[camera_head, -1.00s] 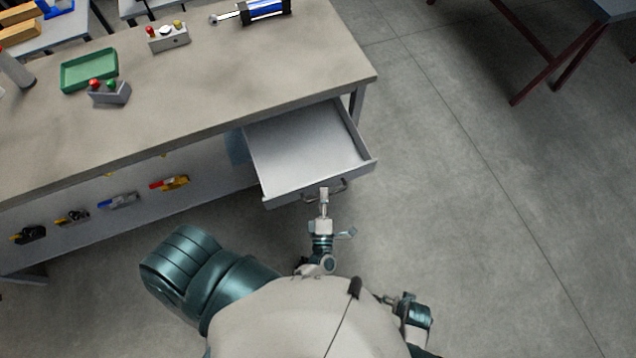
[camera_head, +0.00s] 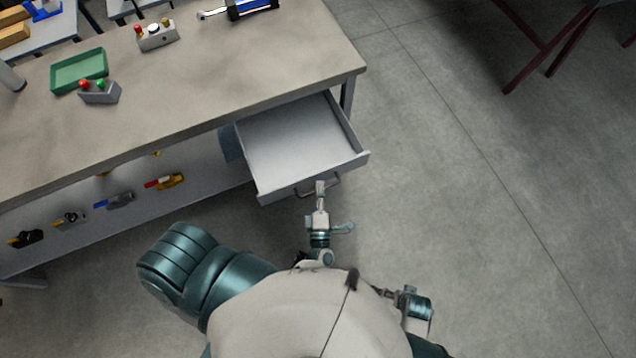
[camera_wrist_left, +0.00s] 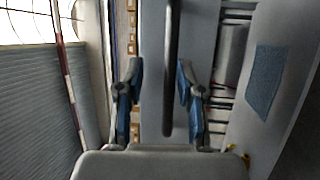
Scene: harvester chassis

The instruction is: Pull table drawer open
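The grey table drawer (camera_head: 300,145) is pulled well out from under the right end of the workbench (camera_head: 190,100), and its empty inside shows. Its handle (camera_head: 334,182) is on the front panel. My left gripper (camera_head: 320,186) is at this handle in the head view. In the left wrist view the dark handle bar (camera_wrist_left: 170,70) lies between the two fingers of my left gripper (camera_wrist_left: 158,85). My right gripper cannot be made out; only parts of that arm show at the lower right.
Several coloured items lie on the lower shelf.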

